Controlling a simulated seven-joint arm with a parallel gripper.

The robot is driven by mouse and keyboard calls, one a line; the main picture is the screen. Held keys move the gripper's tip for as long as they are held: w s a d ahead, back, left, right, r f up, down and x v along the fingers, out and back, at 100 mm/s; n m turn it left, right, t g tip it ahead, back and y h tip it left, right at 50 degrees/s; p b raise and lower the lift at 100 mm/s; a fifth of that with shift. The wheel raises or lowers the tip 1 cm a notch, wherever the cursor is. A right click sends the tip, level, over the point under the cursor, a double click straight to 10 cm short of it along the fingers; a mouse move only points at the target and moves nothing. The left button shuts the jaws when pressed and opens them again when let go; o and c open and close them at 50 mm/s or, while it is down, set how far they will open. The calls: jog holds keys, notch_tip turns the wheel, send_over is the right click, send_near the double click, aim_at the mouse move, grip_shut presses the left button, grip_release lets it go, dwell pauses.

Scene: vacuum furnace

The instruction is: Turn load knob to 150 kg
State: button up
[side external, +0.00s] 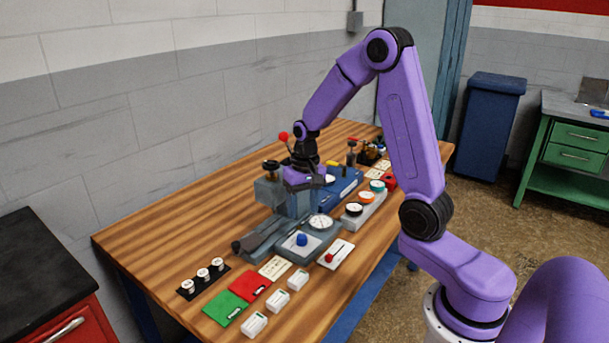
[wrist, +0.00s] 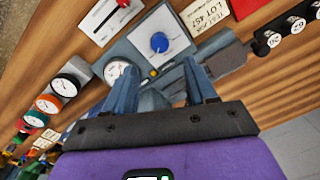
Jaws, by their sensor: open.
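A blue knob (side external: 302,240) sits on a pale square plate (side external: 291,246) on the grey machine. In the wrist view the blue knob (wrist: 159,42) sits on its white plate (wrist: 146,27) beyond my fingertips. I cannot read any marks around it, nor its setting or a load label. A round white dial (side external: 320,221) is beside the plate; it also shows in the wrist view (wrist: 116,69). My gripper (wrist: 160,72) is open and empty, apart from the knob. In the side view my gripper (side external: 322,181) is above the machine, behind the knob.
A white card with a red slider (side external: 333,254) lies in front of the machine. Round black, orange and teal dials (side external: 367,195) line a grey block to the right. Red (side external: 250,286) and green (side external: 225,308) cards lie at left. The back left tabletop is clear.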

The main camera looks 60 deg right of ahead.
notch_tip(320, 180, up, 9)
jog(key=shift+d, duration=0.15)
jog(key=shift+s+f, duration=0.1)
jog(key=s+a+n, duration=1.3)
jog(key=s+a, duration=0.2)
jog(key=s, duration=0.2)
jog(key=s+f+n, duration=0.1)
jog(key=s+n, duration=0.4)
jog(key=s, duration=0.4)
jog(key=shift+s+d+f, duration=0.15)
jog(key=shift+f, duration=0.05)
